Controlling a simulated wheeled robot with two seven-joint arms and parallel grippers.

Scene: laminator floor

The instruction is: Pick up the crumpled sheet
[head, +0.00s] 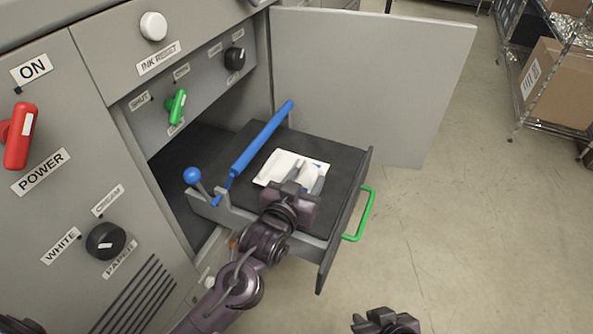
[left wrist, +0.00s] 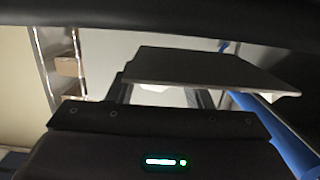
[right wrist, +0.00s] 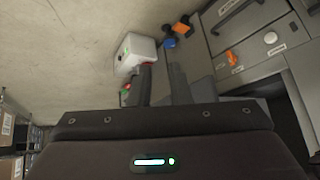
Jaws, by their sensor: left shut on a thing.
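The crumpled sheet (head: 280,167) is white and lies in the open drawer, on its dark floor. My left gripper (head: 308,180) reaches over the drawer's front corner and is shut on the near right part of the sheet. Its fingers hide some of the sheet. In the left wrist view a pale patch of the sheet (left wrist: 163,97) shows between the fingers. My right gripper (head: 385,322) is low at the bottom edge of the head view, away from the drawer. In the right wrist view its fingers (right wrist: 160,85) stand a little apart with nothing between them.
The drawer (head: 335,245) has a green handle (head: 362,214). A blue roller bar (head: 262,138) and a blue-knobbed lever (head: 192,175) stand beside the sheet. An open grey door (head: 370,80) is behind. The floor to the right is clear up to a shelf with boxes (head: 557,85).

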